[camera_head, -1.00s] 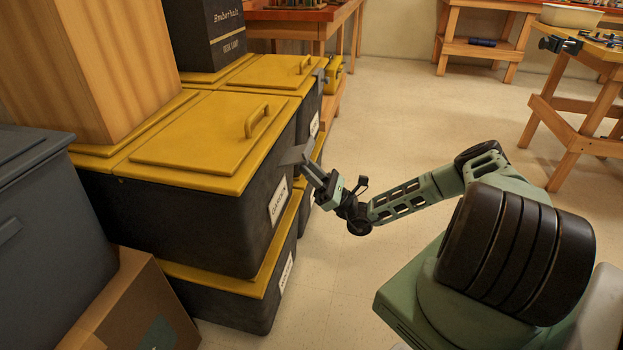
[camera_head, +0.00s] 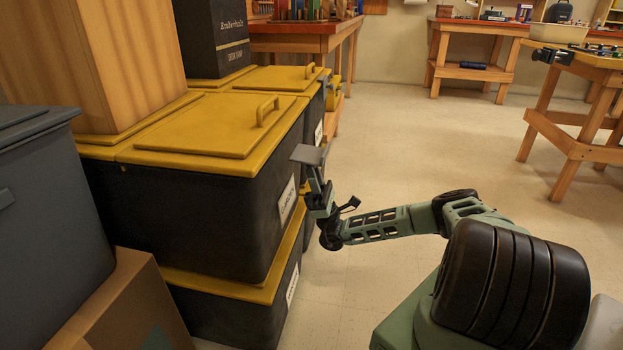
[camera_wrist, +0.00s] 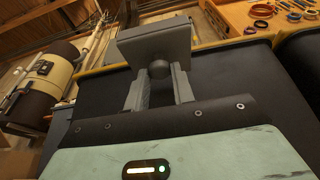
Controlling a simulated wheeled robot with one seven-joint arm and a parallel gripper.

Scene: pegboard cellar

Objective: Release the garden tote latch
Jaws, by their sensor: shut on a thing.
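The garden tote (camera_head: 215,215) is a black bin with a yellow lid (camera_head: 215,125) and a white label (camera_head: 287,199) on its right end, too small to read clearly now. The latch (camera_head: 308,155) is a flat grey plate just off the tote's upper right edge; in the wrist view the latch (camera_wrist: 155,38) fills the top middle, with a round grey knob below it. My gripper (camera_head: 314,180) is beneath the plate and shut on the latch. In the wrist view my gripper (camera_wrist: 159,84) has its fingers on both sides of the knob. The exact contact is partly hidden.
Another yellow-lidded tote (camera_head: 225,290) lies under the garden tote, and a wooden box (camera_head: 95,65) stands on top. A grey bin (camera_head: 50,205) and cardboard box (camera_head: 125,310) are at left. The floor to the right is clear up to a workbench (camera_head: 575,125).

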